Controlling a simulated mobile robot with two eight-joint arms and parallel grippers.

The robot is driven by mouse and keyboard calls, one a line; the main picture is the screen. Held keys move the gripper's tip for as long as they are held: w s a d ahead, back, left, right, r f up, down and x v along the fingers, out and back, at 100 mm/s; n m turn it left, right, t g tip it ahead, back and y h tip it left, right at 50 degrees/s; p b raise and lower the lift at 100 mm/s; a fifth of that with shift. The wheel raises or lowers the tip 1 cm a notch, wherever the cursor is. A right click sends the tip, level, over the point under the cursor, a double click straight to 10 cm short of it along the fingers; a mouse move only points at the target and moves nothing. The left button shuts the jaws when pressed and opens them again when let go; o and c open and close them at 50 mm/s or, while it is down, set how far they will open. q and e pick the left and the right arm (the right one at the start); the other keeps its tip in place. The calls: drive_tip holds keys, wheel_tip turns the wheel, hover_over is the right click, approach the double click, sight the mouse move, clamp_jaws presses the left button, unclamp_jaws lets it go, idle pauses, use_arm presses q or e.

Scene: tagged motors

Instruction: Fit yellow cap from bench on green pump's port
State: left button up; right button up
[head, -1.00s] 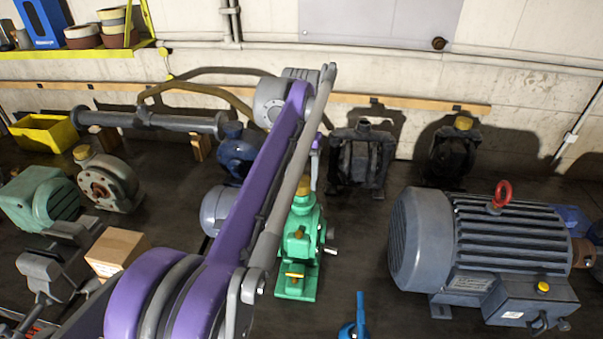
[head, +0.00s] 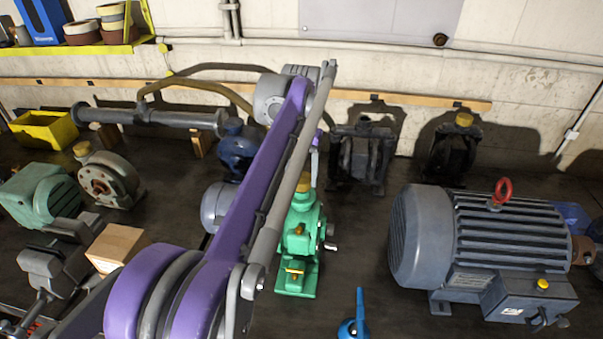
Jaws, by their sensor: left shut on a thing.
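The green pump (head: 299,238) stands upright on the bench in the middle of the head view. A yellow cap (head: 304,184) shows at its top, partly behind my arm's grey link. My left arm reaches over from the lower left and comes down behind its own links to the pump's top. My left gripper (head: 307,173) is shut on the yellow cap there. Its fingers are mostly hidden, and I cannot tell whether the cap is fully seated. My right gripper is not in view.
A large grey motor (head: 480,250) stands to the right, and dark pumps (head: 361,155) stand behind. A blue oil can (head: 355,325) stands in front. A cardboard box (head: 118,247) and a grey vise-like device (head: 52,265) are at left. Bare bench lies right of the green pump.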

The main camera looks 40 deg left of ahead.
use_arm(q)
drive_tip(key=shift+f+b, duration=0.6)
drive_tip(key=shift+f, duration=1)
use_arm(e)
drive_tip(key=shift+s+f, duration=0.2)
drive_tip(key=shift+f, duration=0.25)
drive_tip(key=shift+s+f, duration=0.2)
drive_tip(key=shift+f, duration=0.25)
use_arm(q)
drive_tip(key=o, duration=1.4)
drive_tip(key=shift+r, duration=0.1)
drive_tip(key=shift+r+p, duration=0.5)
drive_tip(key=shift+r, duration=0.3)
drive_tip(key=shift+r+p, duration=1.15)
drive_tip(key=shift+r, duration=1.1)
drive_tip(key=shift+w, duration=0.1)
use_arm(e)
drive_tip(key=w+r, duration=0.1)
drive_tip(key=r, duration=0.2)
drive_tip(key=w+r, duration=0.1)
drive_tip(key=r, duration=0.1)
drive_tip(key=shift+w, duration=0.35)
use_arm(q)
drive_tip(key=shift+f, duration=0.1)
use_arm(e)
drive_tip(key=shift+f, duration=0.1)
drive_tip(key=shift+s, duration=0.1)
